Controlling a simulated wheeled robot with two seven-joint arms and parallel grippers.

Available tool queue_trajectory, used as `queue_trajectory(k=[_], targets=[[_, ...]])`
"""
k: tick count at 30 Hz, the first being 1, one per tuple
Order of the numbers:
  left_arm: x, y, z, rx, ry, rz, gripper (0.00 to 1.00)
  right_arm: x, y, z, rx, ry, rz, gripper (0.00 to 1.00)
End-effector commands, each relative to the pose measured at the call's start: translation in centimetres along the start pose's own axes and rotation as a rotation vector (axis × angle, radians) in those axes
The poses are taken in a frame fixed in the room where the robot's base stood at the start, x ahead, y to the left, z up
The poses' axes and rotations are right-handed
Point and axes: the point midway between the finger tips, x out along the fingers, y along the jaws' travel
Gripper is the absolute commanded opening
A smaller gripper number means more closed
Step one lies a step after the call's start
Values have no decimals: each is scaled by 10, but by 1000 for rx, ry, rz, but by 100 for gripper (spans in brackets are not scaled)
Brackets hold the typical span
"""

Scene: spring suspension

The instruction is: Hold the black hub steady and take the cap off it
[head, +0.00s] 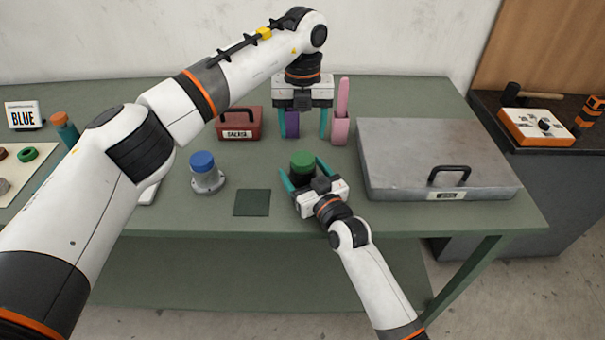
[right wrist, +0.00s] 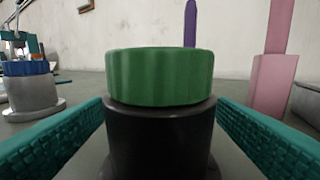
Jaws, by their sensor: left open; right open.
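The black hub (right wrist: 160,140) stands upright on the green table with a ribbed green cap (right wrist: 160,76) on its top. In the head view the green cap (head: 303,160) shows, with the hub mostly hidden below it by my right gripper. My right gripper (head: 304,172) is open, its teal fingers on both sides of the hub. In the right wrist view there are gaps between the fingers and the hub. My left gripper (head: 305,124) is open and empty, pointing down behind the hub, beside a purple piece and a pink holder.
A grey hub with a blue cap (head: 203,170) stands to the left. A dark square mat (head: 252,203) lies in front. A large metal box (head: 435,155) fills the right. A red box (head: 239,124) and a pink holder (head: 340,130) stand behind.

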Motion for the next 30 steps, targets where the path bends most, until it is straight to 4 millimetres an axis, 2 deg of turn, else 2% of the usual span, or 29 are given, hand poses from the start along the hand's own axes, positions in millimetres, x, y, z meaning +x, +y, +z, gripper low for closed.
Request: queue_trajectory(k=[4,13,14,27,28,30], targets=[[0,0,0,1,0,0,65,10,0,0,1,0,0,79],[0,0,0,1,0,0,65,12,0,0,0,0,0,79],[0,0,0,1,0,0,65,12,0,0,0,0,0,76],[0,0,0,2,0,0,65,12,0,0,0,0,0,4],[0,0,0,5,0,0,65,12,0,0,0,0,0,0],[0,0,0,32,0,0,65,12,0,0,0,1,0,0]])
